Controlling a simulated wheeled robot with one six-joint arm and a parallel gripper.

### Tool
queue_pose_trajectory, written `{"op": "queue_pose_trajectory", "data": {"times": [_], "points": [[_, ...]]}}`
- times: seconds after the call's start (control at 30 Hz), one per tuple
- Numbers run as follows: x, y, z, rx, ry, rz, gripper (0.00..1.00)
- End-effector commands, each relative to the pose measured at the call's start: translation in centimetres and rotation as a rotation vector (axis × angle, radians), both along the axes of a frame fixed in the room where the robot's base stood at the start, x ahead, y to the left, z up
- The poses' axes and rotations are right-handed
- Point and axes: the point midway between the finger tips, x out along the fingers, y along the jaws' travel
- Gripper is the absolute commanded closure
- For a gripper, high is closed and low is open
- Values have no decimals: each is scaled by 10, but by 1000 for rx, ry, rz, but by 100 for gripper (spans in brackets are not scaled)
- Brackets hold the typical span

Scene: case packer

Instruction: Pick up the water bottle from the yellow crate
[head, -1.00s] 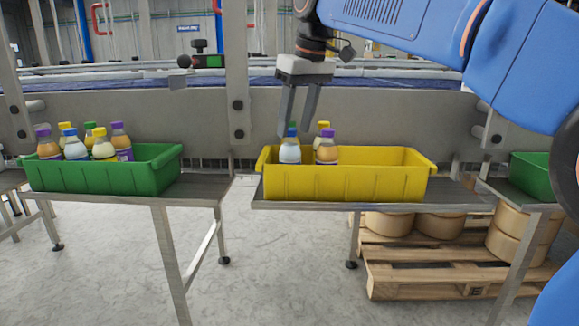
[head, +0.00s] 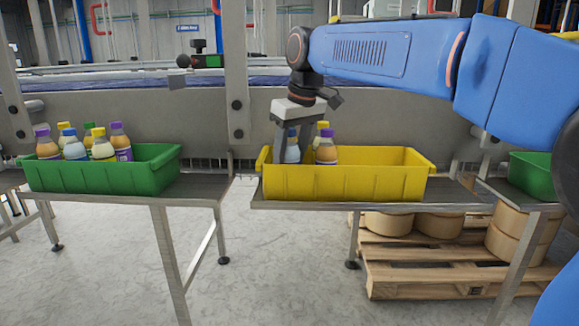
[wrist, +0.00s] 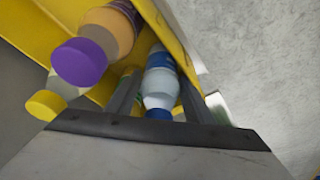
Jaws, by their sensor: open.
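The water bottle (head: 293,153), pale with a blue cap, stands at the left end of the yellow crate (head: 345,184). In the wrist view the water bottle (wrist: 160,82) shows between the two fingers. My gripper (head: 290,150) is open and lowered into the crate's left end, one finger on either side of the bottle. In the wrist view my gripper (wrist: 157,88) spans the bottle; I cannot tell whether either finger touches it. The bottle's lower part is hidden by the crate wall.
An orange bottle with a purple cap (head: 327,150) stands just right of my gripper, with a yellow-capped bottle (head: 323,129) behind. The crate's right half looks empty. A green crate (head: 105,178) with several bottles stands left, another green crate (head: 532,174) right.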

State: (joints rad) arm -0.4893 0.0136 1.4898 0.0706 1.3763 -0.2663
Motion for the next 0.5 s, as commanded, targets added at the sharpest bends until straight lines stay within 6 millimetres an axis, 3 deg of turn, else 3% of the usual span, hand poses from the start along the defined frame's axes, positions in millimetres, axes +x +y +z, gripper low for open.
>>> {"op": "queue_pose_trajectory", "data": {"times": [0.1, 0.27, 0.5], "points": [[0, 0, 0, 0, 0, 0, 53], [0, 0, 0, 0, 0, 0, 88], [0, 0, 1, 1, -1, 0, 88]]}}
